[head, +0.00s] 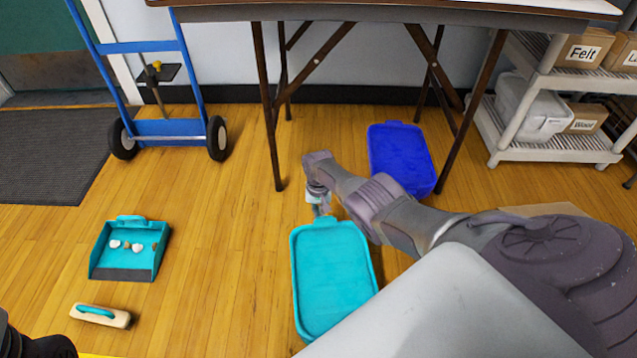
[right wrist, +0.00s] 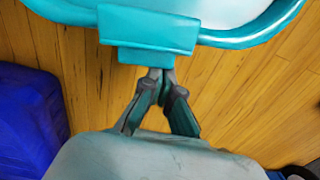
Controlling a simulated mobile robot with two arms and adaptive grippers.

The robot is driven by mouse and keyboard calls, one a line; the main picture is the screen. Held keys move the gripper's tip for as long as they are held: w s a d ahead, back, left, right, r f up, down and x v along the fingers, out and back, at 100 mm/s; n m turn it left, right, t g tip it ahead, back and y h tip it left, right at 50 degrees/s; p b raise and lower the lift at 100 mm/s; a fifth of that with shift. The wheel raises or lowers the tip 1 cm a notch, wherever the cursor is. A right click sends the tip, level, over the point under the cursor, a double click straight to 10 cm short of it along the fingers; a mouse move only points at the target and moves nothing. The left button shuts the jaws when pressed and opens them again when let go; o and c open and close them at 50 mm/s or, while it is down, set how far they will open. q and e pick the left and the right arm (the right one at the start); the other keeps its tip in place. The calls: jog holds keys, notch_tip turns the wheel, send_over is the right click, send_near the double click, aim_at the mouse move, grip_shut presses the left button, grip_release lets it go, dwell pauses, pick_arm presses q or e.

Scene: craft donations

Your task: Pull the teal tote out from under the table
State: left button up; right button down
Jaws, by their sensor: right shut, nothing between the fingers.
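The teal tote (head: 333,280) lies on the wood floor, on my side of the table's front legs. Its far end has a tab-like handle. In the head view my right gripper (head: 322,211) points down at that far end. In the right wrist view the teal handle (right wrist: 147,30) is at the top, and my right gripper (right wrist: 160,80) is shut and empty at its edge; whether the fingertips touch it I cannot tell. The folding table (head: 390,14) stands behind. My right arm hides part of the tote's near right side. My left gripper is not seen.
A blue tote (head: 400,155) is under the table, right of my gripper. A teal dustpan (head: 122,265) with bits in it and a brush (head: 100,315) lie left. A blue hand truck (head: 165,130) and a shelf (head: 545,85) stand behind. Floor between dustpan and tote is clear.

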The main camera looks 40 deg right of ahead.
notch_tip(320, 180, up, 12)
dwell(1.0)
